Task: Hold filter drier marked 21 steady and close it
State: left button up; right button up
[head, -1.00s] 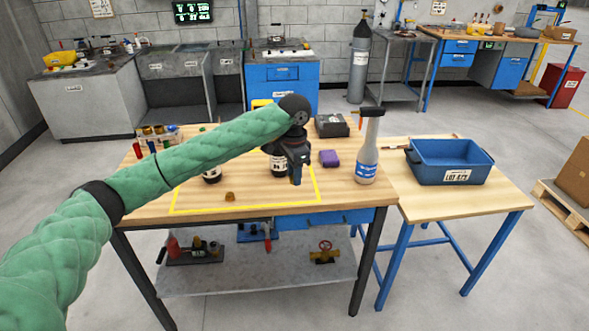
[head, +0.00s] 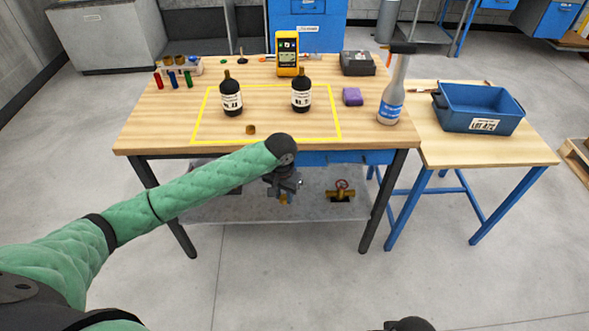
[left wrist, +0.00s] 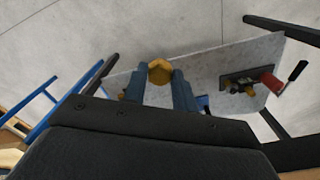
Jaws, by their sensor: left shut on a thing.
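Two dark bottle-shaped filter driers with white labels stand upright inside a yellow outline on the workbench, a left one (head: 231,98) and a right one (head: 301,93). Their numbers are too small to read surely, so I cannot tell which is 21. A small brass cap (head: 251,129) lies on the bench in front of them. My left gripper (head: 284,189) is in front of the bench's front edge. In the left wrist view its blue fingers are shut on a hexagonal brass cap (left wrist: 160,71). My right gripper is not in view.
A spray bottle (head: 394,92), purple block (head: 352,96), yellow meter (head: 287,55) and tube rack (head: 180,66) stand around the outline. A blue bin (head: 478,108) is on the side table. The lower shelf (head: 230,205) holds a brass valve (head: 341,191).

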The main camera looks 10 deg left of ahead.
pick_arm(q)
jog(key=s+a+f+n, duration=0.2)
jog(key=s+f, duration=0.3)
jog(key=s, duration=0.1)
jog(key=shift+a+n, duration=0.25)
jog(key=shift+n, duration=0.15)
jog(key=shift+f, duration=0.1)
jog(key=shift+d, duration=0.1)
